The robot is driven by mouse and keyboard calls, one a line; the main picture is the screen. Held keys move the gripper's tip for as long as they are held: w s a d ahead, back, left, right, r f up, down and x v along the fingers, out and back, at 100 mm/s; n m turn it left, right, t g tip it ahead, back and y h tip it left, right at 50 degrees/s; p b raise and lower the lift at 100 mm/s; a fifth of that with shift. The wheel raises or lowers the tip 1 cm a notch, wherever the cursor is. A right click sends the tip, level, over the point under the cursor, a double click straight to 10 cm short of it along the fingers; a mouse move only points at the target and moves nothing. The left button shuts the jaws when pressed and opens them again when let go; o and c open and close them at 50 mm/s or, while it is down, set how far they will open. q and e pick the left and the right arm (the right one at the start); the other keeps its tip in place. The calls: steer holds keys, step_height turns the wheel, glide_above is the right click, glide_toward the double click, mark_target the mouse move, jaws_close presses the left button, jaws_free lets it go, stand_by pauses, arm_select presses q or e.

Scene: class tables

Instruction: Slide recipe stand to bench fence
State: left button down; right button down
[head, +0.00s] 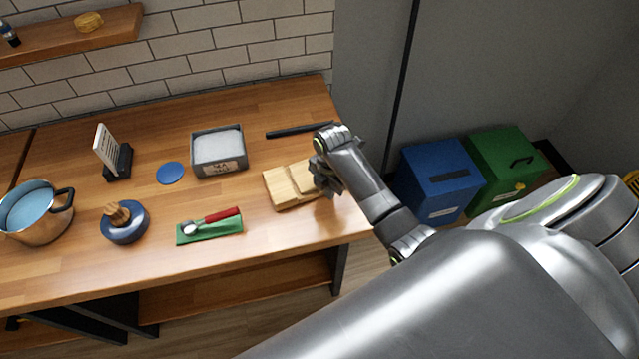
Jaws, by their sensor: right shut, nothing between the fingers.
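A light wooden stepped block (288,187), which looks like the recipe stand, lies flat near the right end of the wooden bench. My right gripper (322,180) is shut and empty at the block's right end, partly covering it. I cannot tell whether it touches the block. A black bar (300,131), which looks like the bench fence, lies behind the block, with bare bench between them. A black holder with a printed white card (107,150) stands upright at the back left. My left gripper is not in view.
A grey box (218,153) and a blue disc (170,173) are left of the block. A green cloth (209,226) with a red-handled scoop lies in front. A blue round pot (125,222) and a copper pan (37,213) are farther left. Bins (440,182) stand right of the bench.

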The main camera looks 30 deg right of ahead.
steer(key=shift+w+d+b, duration=0.2)
steer(key=shift+w+b, duration=0.15)
steer(key=shift+w, duration=0.8)
steer(key=shift+w, duration=0.1)
steer(key=shift+w, duration=0.15)
steer(key=shift+w+d+b, duration=0.2)
steer(key=shift+w+b, duration=0.3)
steer(key=shift+w, duration=0.4)
steer(key=shift+w+d+b, duration=0.2)
steer(key=shift+w+b, duration=0.25)
steer(key=shift+w, duration=0.4)
steer(key=shift+s+a+p, duration=0.15)
steer(key=shift+s+p, duration=0.6)
steer(key=shift+p, duration=0.35)
step_height(320, 180, up, 3)
steer(key=p, duration=0.3)
steer(key=shift+f, duration=0.1)
steer(key=shift+r, duration=2.1)
